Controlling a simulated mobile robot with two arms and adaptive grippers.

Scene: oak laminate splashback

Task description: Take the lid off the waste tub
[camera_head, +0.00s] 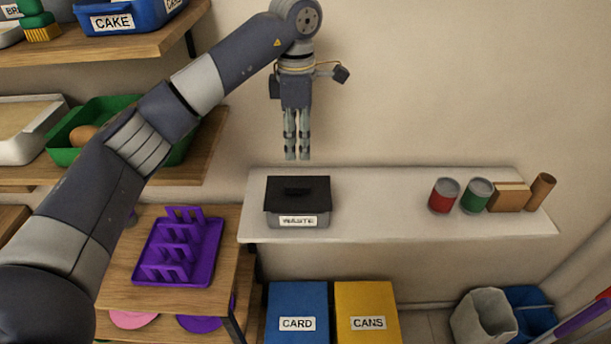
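The waste tub (297,223) is a grey box with a white WASTE label, standing at the left of the white shelf. My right gripper is not in view.
A red can (444,196), a green can (477,196), a cardboard box (509,197) and a brown tube (541,192) stand at the shelf's right. The shelf's middle (380,205) is clear. Below are a blue CARD bin (297,300) and a yellow CANS bin (366,300). A purple rack (180,250) stands left.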

